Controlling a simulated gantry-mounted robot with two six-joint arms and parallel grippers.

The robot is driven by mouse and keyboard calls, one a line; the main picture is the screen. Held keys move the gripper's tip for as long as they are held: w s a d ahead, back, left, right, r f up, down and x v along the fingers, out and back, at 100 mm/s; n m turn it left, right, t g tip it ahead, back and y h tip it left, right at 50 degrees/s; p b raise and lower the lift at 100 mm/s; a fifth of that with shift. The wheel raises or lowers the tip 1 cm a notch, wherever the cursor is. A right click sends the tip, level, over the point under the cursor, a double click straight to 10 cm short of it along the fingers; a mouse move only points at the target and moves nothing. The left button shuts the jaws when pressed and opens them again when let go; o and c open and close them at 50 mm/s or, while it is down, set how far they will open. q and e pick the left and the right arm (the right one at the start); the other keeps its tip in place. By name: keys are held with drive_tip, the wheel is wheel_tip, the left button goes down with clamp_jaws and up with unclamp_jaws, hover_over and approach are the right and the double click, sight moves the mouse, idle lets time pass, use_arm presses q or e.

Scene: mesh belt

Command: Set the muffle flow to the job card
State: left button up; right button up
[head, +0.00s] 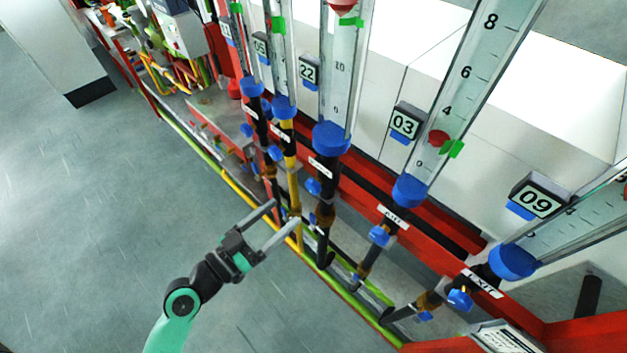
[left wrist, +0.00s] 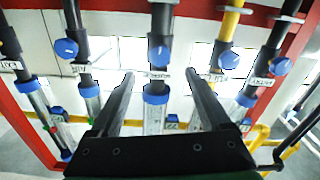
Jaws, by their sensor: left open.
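A row of clear flow tubes with blue collars stands along a red frame; each has a blue knob below. My left gripper (head: 285,212) is open and empty, its fingers pointing towards the pipes. In the left wrist view, the middle knob (left wrist: 160,55) lies beyond and between the fingertips, apart from them. The tube by display 22 (head: 309,71) has a knob (head: 314,187). The tube by display 03 (head: 404,123) has a red float (head: 438,138) near a green marker (head: 453,148); its knob (head: 380,236) is below. Display 09 (head: 537,201) is rightmost, with an EXIT label (head: 482,284).
A printed panel (head: 508,338) at the lower right has unreadable text. A yellow pipe (head: 291,165) runs near the gripper. Green and yellow rails edge the frame. Grey floor at the left is free. Cabinet and red-framed machinery stand behind.

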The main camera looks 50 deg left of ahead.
sight(310, 188)
use_arm(q)
drive_tip(key=w+p, duration=0.1)
drive_tip(key=w, duration=0.2)
drive_tip(key=w+p, duration=0.1)
drive_tip(key=w, duration=0.6)
drive_tip(key=shift+w+a+r+p, duration=0.1)
drive_tip(key=shift+w+a+p, duration=0.2)
drive_tip(key=shift+w+p, duration=0.1)
